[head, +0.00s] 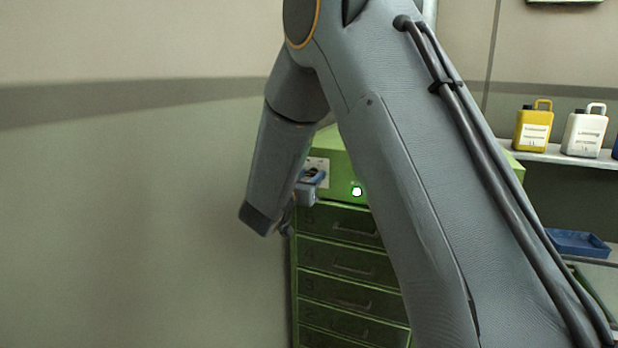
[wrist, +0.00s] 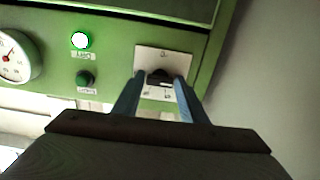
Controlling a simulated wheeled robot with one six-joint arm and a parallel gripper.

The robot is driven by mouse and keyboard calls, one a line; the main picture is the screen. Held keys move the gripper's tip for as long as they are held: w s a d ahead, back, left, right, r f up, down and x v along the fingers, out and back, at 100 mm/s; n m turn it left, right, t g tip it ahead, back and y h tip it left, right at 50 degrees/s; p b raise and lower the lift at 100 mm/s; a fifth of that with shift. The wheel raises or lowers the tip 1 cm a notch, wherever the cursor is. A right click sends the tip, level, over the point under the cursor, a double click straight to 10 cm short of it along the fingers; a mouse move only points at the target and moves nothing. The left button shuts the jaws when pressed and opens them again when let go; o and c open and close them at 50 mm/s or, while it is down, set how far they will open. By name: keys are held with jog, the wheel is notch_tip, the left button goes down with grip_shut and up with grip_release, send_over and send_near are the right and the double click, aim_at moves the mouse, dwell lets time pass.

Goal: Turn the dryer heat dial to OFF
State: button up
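The dryer is a green cabinet (wrist: 125,45); its upper part also shows in the head view (head: 345,160). Its black heat dial (wrist: 160,76) sits on a pale square plate (wrist: 163,56) with small marks around it, too small to read. My gripper (wrist: 160,80) has its two blue fingers apart, one on each side of the dial, in front of the plate. I cannot tell whether the fingers touch the dial. In the head view my gripper (head: 311,181) is at the panel's left end and covers the dial.
A lit green lamp (wrist: 80,40), a dark green button (wrist: 86,78) and a round gauge (wrist: 12,55) are on the same panel. Numbered drawers (head: 345,258) lie below. A yellow jug (head: 533,128) and a white jug (head: 584,132) stand on a shelf. A wall is close at left.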

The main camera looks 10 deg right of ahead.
jog(key=shift+o, duration=1.2)
jog(key=b+v, duration=0.2)
jog(key=v, duration=0.5)
jog(key=shift+s+a+b, duration=0.25)
jog(key=shift+s+b, duration=0.05)
jog(key=shift+b, duration=0.1)
jog(key=s+a+f+n+g+y+b, duration=0.2)
jog(key=s+f+n+g+y, duration=0.25)
jog(key=f+y, duration=0.7)
jog(key=s+d+f+g, duration=0.2)
jog(key=s+f+g, duration=0.1)
jog(key=s, duration=0.5)
jog(key=s+d+f+n+g, duration=0.1)
jog(key=s+f, duration=0.3)
jog(key=s, duration=0.4)
jog(key=s+d+f+n+g, duration=0.1)
jog(key=s+d+f+g, duration=0.2)
jog(key=s, duration=0.6)
jog(key=shift+d+f+g+h+b, duration=0.25)
jog(key=shift+f+g+h+b, duration=0.2)
jog(key=shift+f+g, duration=0.35)
